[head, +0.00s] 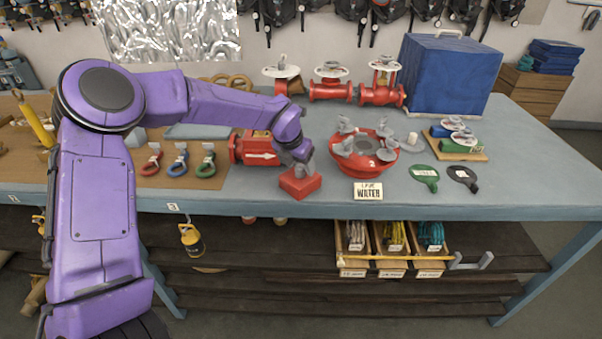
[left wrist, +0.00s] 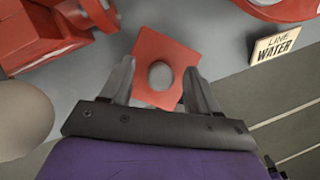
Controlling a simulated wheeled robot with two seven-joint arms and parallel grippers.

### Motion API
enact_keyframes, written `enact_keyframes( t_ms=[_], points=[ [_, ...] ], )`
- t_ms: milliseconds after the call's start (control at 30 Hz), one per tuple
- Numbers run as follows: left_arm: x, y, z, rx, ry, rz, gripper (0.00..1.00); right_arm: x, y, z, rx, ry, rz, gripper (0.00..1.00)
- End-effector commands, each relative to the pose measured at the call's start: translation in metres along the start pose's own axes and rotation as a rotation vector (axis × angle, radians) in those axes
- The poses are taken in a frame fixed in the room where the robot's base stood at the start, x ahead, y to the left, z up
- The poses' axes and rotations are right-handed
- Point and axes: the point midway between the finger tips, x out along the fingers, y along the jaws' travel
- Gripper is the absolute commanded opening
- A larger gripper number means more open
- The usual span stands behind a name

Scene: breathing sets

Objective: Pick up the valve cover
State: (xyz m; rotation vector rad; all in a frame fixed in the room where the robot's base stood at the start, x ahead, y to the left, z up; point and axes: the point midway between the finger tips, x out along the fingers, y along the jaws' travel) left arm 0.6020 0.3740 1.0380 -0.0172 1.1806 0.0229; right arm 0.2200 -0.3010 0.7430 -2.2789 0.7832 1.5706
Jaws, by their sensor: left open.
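The valve cover looks to be the small red square block (head: 299,184) with a grey round knob, on the front part of the bench. In the left wrist view the red cover (left wrist: 180,52) lies below my left gripper, with its grey knob (left wrist: 161,75) between the fingers. My left gripper (head: 296,160) is open, pointing down over the cover, one finger on each side of the knob. I cannot tell whether the fingers touch it. My right gripper is not in view.
A red valve body (head: 254,148) stands just left of the gripper. A red flanged ring with grey fittings (head: 345,158) is to the right, behind a "LINE WATER" sign (head: 368,191). The bench's front edge (head: 230,205) is close to the cover.

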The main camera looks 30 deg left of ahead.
Motion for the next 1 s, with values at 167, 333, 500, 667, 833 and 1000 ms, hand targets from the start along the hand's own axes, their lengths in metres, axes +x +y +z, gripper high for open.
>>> enact_keyframes(
  t_ms=[167, 333, 500, 667, 833, 1000],
  points=[
    [0.006, -0.001, 0.0, 0.002, -0.001, 0.0, 0.61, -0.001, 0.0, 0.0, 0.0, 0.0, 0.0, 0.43],
    [0.006, -0.001, 0.0, 0.002, -0.001, 0.0, 0.35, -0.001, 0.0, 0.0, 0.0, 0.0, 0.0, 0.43],
    [0.006, -0.001, 0.0, 0.003, -0.001, 0.0, 0.0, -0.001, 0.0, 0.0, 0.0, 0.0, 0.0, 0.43],
    [0.005, -0.002, 0.001, 0.003, -0.002, 0.0, 0.0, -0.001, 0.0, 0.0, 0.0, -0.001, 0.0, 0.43],
    [0.003, -0.002, 0.002, 0.003, -0.002, -0.001, 0.0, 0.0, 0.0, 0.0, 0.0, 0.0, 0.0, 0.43],
    [-0.016, -0.001, 0.01, 0.002, -0.006, -0.001, 0.0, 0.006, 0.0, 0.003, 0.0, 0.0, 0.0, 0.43]
  ],
)
